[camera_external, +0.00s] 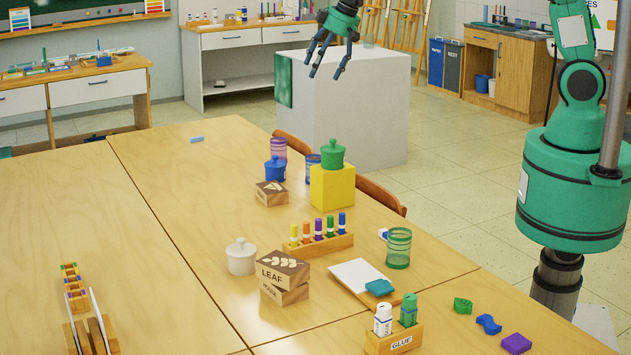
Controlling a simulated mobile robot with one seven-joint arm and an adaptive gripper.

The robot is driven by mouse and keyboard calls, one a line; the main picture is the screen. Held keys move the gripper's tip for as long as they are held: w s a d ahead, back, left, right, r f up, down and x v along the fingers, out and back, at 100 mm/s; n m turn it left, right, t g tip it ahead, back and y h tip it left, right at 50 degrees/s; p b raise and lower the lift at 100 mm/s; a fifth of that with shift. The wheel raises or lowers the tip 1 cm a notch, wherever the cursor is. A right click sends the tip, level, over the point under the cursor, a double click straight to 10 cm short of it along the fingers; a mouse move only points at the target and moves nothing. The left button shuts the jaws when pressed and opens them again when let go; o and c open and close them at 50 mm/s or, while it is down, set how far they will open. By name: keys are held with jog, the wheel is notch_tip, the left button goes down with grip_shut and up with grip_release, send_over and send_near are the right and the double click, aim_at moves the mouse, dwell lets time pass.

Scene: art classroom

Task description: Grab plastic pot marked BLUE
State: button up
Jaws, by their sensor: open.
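A small blue lidded pot (275,170) stands on the wooden table, behind a wooden stamp block. No lettering on it can be read from here. A green lidded pot (333,154) of similar shape stands on a yellow block, and a white lidded pot (240,257) stands nearer the front. My gripper (328,70) is at the top of the view, fingers spread and pointing down, open and empty. It appears well above the table, in front of a white plinth in the picture.
The yellow block (332,187), a purple-striped cup (279,149) and a stamp block (271,193) crowd the blue pot. A marker rack (318,243), LEAF block (282,270), green cup (398,248) and glue holder (393,338) stand nearer. The table's left part is mostly clear.

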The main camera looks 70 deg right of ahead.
jog(key=w+d+r+x, duration=0.1)
jog(key=w+d+x, duration=0.1)
jog(key=x, duration=0.9)
send_near(275, 163)
jog(key=v, duration=0.2)
jog(key=shift+d+r, duration=0.2)
jog(key=shift+r, duration=0.2)
jog(key=shift+b+x, duration=0.4)
jog(key=shift+x, duration=3.9)
jog(key=shift+s+f, duration=0.15)
jog(key=shift+f, duration=0.05)
jog(key=shift+b+x, duration=0.45)
jog(key=shift+x, duration=1.95)
jog(key=shift+s+d, duration=0.1)
jog(key=shift+c, duration=0.3)
jog(key=c, duration=1.4)
